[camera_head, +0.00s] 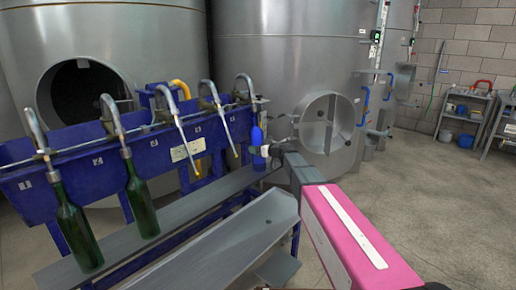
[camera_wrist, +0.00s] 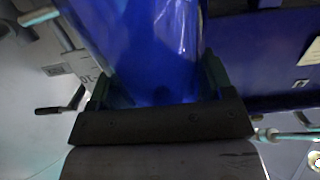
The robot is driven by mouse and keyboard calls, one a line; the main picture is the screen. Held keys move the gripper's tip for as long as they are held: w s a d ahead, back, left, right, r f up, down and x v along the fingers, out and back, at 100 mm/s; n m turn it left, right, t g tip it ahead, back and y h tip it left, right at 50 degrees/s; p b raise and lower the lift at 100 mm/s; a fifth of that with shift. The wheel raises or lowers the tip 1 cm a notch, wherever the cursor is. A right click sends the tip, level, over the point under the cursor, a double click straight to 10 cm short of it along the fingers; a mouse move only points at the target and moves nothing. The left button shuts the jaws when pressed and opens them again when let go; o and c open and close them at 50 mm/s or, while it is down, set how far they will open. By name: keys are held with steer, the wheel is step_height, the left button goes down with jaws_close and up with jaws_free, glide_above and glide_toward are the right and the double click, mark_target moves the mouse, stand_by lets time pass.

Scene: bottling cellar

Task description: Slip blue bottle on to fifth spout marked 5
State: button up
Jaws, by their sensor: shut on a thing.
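The blue bottle (camera_head: 257,136) stands about upright at the right end of the filler, its neck just under or around the tip of the rightmost, fifth spout (camera_head: 248,88). I cannot tell whether the tip is inside the neck. My gripper (camera_head: 264,151) is shut on the bottle from the right. In the wrist view the blue bottle (camera_wrist: 145,45) fills the space between the fingers of my gripper (camera_wrist: 155,88). The bottle's neck is out of that view. A number 5 mark is not readable.
Two green bottles (camera_head: 75,229) (camera_head: 141,203) hang on the first two spouts at the left. The third and fourth spouts (camera_head: 177,112) (camera_head: 216,108) are bare. A grey ledge (camera_head: 190,203) runs below the blue trough (camera_head: 90,165). Steel tanks (camera_head: 290,60) stand behind.

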steer(key=shift+d+f, duration=0.1)
steer(key=shift+f, duration=0.55)
stand_by(0.4)
steer(key=o, duration=1.3)
steer(key=shift+o, duration=0.2)
steer(key=shift+s, duration=0.1)
steer(key=v, duration=1)
steer(key=s+d+f+m+g+h, duration=0.3)
steer(key=s+d+f, duration=0.3)
steer(key=s, duration=0.4)
steer(key=s+d+f+m+g+h, duration=0.3)
steer(key=s+d+f+m+h, duration=0.1)
steer(key=s+f, duration=0.5)
steer(key=s+d+f+m+g+h, duration=0.3)
steer(key=s+d+f+h, duration=0.3)
steer(key=s+d, duration=0.3)
steer(key=shift+s+f+g, duration=0.5)
steer(key=shift+s+f, duration=0.25)
steer(key=shift+s, duration=0.45)
